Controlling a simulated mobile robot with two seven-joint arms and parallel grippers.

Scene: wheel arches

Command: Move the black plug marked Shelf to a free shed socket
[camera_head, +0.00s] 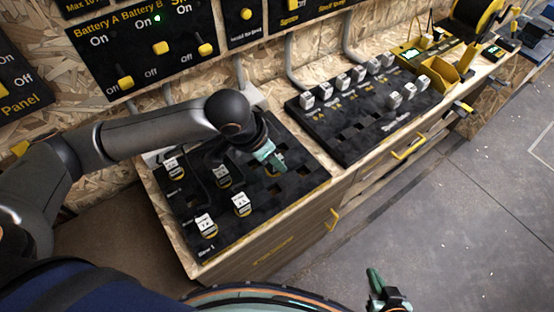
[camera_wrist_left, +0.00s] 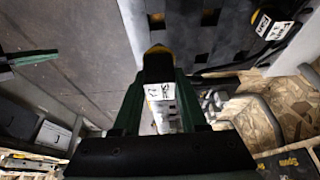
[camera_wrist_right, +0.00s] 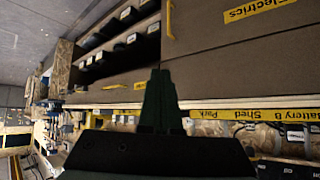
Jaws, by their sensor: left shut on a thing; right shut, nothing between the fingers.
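My left gripper (camera_head: 268,158) is over the right part of the near black socket board (camera_head: 255,225). In the left wrist view it is shut on a black plug (camera_wrist_left: 158,68) with a yellow end and a white label; the label's word is too blurred to read surely. The plug is at the board; I cannot tell whether it is seated in a socket. Other white-labelled plugs stand on the board at left (camera_head: 172,168), middle (camera_head: 241,203) and front (camera_head: 206,225). Empty dark sockets show around the gripper. My right gripper (camera_head: 388,295) is shut and empty, low at the right.
A second black board (camera_head: 350,125) with rows of grey-white plugs lies on the bench to the right. A switch panel (camera_head: 140,50) is on the wall behind. Drawers with yellow handles (camera_head: 408,148) face the open floor (camera_head: 440,220). The right wrist view shows a drawer labelled Electrics (camera_wrist_right: 235,40).

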